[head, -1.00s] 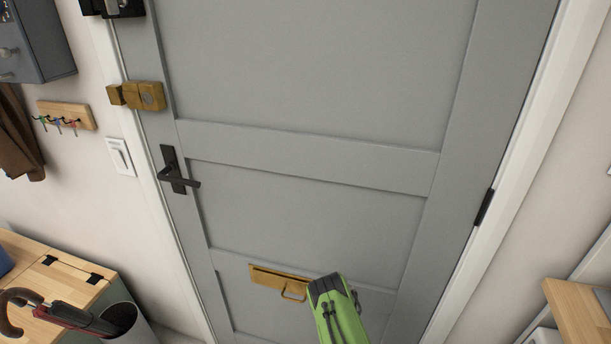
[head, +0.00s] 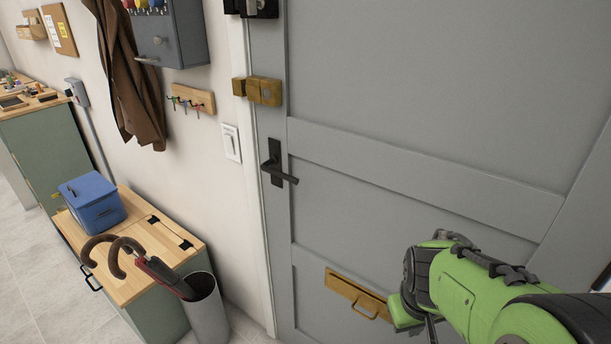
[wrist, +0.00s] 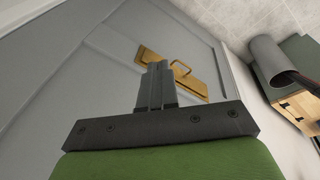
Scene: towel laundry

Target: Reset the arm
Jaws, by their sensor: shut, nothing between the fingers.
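My gripper (wrist: 157,70) is shut and empty in the wrist view, its two dark fingers together. They point toward the grey door (head: 420,95), and the brass letter slot (wrist: 190,72) shows just beyond them. In the head view my green arm reaches in from the lower right, in front of the door's lower part. Its end is beside the brass letter slot (head: 352,292) and hides its right end. I cannot tell the exact gap to the door.
A black door handle (head: 277,170) and brass lock (head: 263,91) are on the door's left side. A bin (head: 207,315) with umbrellas, a wooden-topped cabinet (head: 150,220) and a blue box (head: 92,205) stand to the left. Floor (head: 28,265) is clear at far left.

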